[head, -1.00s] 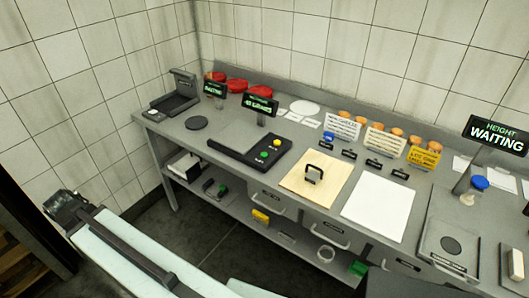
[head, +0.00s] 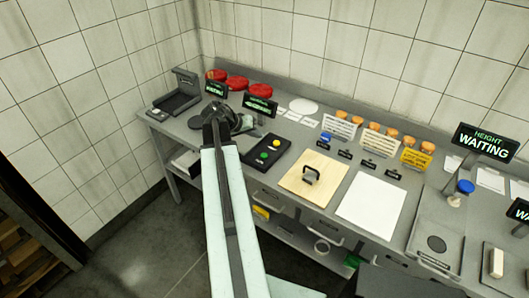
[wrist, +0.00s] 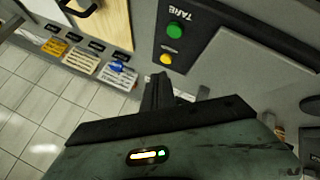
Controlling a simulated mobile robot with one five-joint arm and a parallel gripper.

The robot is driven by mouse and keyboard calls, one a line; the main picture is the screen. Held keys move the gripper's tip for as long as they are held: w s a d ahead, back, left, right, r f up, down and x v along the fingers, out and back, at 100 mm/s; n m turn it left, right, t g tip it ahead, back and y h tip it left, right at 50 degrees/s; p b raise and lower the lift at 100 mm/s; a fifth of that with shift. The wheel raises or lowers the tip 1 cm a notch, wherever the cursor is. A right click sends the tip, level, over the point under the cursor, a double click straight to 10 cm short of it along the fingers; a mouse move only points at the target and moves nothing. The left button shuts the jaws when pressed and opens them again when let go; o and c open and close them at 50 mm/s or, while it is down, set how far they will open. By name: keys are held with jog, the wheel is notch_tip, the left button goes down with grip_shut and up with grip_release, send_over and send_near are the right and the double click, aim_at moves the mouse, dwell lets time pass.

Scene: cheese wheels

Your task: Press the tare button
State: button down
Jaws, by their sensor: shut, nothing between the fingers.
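The black scale panel (head: 283,158) lies on the bench, its left part hidden behind my arm. It carries a green button (head: 261,157) and a yellow button (head: 275,144). In the wrist view, the word TARE is printed beside the green button (wrist: 175,30); the yellow button (wrist: 166,59) is on the side nearer my fingers. My gripper (wrist: 160,84) is shut and empty, with its fingers over the bench close to the panel's edge. In the head view my gripper (head: 222,120) is above the bench, left of both buttons and apart from them.
Display signs (head: 259,106) stand behind the panel. To its right are a wooden board with a handle (head: 299,189), a white sheet (head: 370,208) and label cards (head: 339,127). Red cheese wheels (head: 261,90) and a black device (head: 178,101) are at the back left.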

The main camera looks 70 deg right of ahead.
aim_at(262, 156)
jog(key=shift+s+d+r, duration=0.2)
jog(key=shift+s+d, duration=0.1)
jog(key=shift+s, duration=0.25)
jog(key=shift+s+d+r, duration=0.15)
jog(key=shift+s+d, duration=0.15)
jog(key=shift+s, duration=0.2)
notch_tip(262, 156, down, 9)
jog(key=b, duration=0.8)
jog(key=shift+r+b, duration=0.1)
jog(key=shift+b, duration=0.3)
dwell(0.7)
jog(key=shift+f+b, duration=0.45)
